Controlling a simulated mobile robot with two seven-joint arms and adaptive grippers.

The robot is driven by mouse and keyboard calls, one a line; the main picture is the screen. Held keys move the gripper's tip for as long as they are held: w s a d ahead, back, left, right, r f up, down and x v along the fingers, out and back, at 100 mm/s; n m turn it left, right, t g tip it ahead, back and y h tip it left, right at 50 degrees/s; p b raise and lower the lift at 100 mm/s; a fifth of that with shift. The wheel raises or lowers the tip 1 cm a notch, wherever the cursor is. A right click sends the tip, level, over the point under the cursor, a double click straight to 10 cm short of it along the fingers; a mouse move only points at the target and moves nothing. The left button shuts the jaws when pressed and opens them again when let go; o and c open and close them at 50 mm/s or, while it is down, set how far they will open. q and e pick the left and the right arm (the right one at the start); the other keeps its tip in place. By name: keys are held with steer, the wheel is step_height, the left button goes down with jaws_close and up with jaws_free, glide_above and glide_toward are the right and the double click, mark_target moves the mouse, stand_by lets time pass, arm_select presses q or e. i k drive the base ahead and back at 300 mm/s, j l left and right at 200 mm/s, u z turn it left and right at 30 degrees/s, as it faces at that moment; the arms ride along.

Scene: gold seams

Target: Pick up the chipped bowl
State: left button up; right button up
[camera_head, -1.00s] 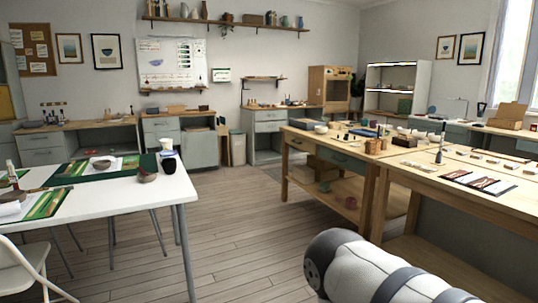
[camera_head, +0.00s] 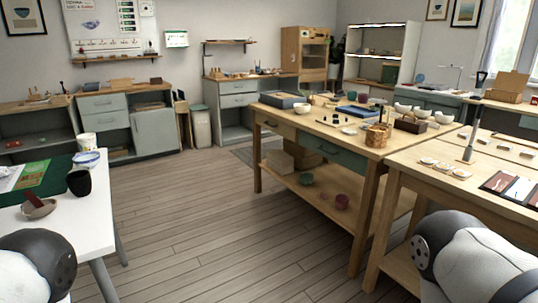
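I cannot tell at this size which bowl is chipped. Several white bowls stand on the wooden workbench, one of them the white bowl (camera_head: 444,117) near its right end, with another white bowl (camera_head: 402,108) further left. A blue-and-white bowl (camera_head: 86,159) sits on the white table at the left, behind a black cup (camera_head: 79,182). A brown dish (camera_head: 38,209) lies near that table's front edge. Only rounded parts of my two arms show, at the bottom left and bottom right. Neither gripper is in view.
The wooden workbench (camera_head: 315,125) stands right of centre, with a lower shelf holding a green bowl (camera_head: 306,179) and a red pot (camera_head: 341,201). The white table (camera_head: 85,220) fills the left. Open wooden floor (camera_head: 215,215) lies between them. Cabinets line the back wall.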

mark_target(300, 109)
steer(key=i, duration=0.6)
steer(key=i+z, duration=0.15)
steer(key=i, duration=0.5)
steer(key=i+j, duration=0.15)
steer(key=i, duration=0.45)
steer(key=i+j+z, duration=0.1)
steer(key=i, duration=0.55)
